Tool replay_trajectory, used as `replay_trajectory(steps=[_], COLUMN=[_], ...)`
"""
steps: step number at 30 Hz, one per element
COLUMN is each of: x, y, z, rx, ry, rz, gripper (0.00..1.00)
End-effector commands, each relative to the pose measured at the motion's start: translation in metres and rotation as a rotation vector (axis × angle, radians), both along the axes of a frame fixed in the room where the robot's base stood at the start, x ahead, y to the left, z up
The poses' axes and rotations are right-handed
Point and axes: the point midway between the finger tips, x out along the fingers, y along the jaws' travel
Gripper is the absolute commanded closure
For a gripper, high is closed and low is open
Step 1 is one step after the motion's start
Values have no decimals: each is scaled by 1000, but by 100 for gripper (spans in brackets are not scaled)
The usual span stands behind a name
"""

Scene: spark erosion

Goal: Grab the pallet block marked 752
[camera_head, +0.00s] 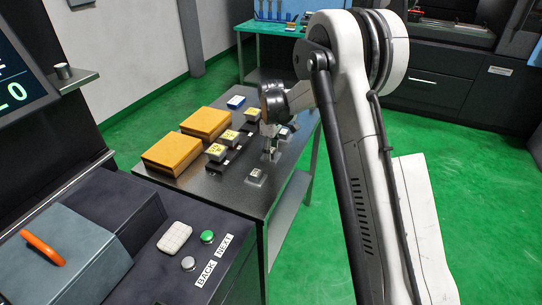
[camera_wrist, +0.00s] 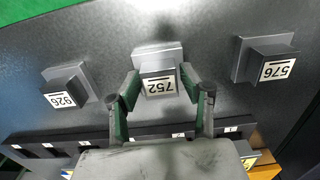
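The pallet block marked 752 (camera_wrist: 158,82) is a grey block on a wider square base, standing on the dark table. Its label reads upside down in the wrist view. My gripper (camera_wrist: 159,80) is open, with one green-padded finger on each side of this block's label. Gaps show between the fingers and the block, and I cannot tell how high the fingertips are. In the head view my gripper (camera_head: 270,152) is low over the table among the small grey blocks, and it partly hides the middle one.
Block 926 (camera_wrist: 67,88) stands to the left and block 576 (camera_wrist: 270,66) to the right in the wrist view. A dark slotted rack (camera_wrist: 100,135) runs along one side. Two orange boxes (camera_head: 172,153) (camera_head: 205,123) and a blue-white item (camera_head: 236,102) are on the table.

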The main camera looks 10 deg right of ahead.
Motion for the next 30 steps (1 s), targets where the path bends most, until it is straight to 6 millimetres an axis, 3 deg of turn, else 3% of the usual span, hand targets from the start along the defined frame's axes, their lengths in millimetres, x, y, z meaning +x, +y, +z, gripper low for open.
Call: replay_trajectory(steps=[1, 9, 20, 23, 28, 30], x=[0, 0, 0, 0, 0, -9], y=[0, 0, 0, 0, 0, 16], z=[0, 0, 3, 13, 44, 51], rx=[0, 0, 0, 0, 0, 0], ry=[0, 0, 0, 0, 0, 0], rz=[0, 0, 0, 0, 0, 3], gripper=[67, 100, 100, 100, 100, 100])
